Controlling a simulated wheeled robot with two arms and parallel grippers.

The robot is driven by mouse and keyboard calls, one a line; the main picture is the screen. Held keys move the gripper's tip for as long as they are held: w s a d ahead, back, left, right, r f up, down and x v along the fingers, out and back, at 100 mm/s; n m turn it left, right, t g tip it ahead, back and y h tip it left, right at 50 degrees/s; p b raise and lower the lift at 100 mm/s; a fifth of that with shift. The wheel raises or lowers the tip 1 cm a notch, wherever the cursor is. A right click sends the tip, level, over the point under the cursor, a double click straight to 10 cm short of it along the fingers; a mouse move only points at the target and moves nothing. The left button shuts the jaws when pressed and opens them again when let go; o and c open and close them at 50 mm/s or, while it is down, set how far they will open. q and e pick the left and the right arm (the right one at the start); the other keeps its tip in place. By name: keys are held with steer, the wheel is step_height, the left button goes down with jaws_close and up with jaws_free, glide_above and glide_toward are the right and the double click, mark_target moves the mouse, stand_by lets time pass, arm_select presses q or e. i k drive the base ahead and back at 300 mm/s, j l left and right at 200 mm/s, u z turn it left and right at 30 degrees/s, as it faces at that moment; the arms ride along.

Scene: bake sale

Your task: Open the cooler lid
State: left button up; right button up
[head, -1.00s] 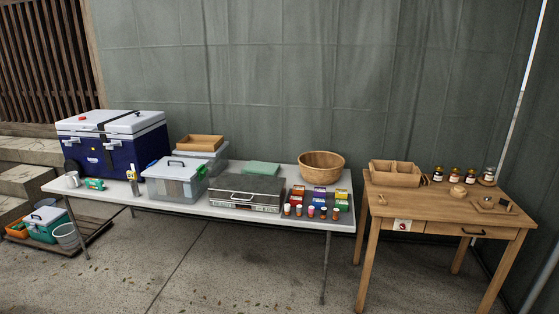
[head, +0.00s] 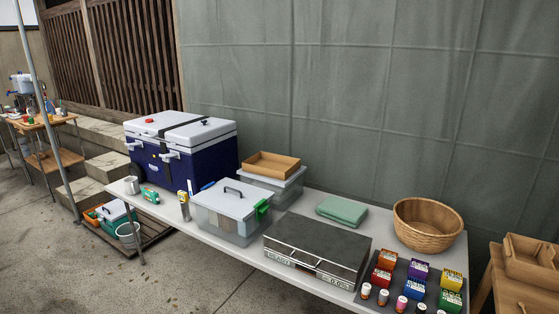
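The large cooler (head: 190,168) stands at the left end of the long white table (head: 240,258). It has a dark blue body and white latches on its front. Its white lid (head: 180,128) is shut, with a dark strap across it and a red cap on top. Neither of my grippers shows in the head view.
A clear bin with a grey lid (head: 226,199) stands right of the cooler, close to it. A metal cup (head: 131,185) and a green item (head: 150,195) sit at the cooler's front. Floor in front is open.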

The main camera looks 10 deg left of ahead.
mark_target(176, 128)
steer(key=i+j+u, duration=0.15)
steer(key=i+u, duration=0.45)
steer(key=u, duration=0.2)
steer(key=i+u, duration=0.4)
steer(key=k+l, duration=0.05)
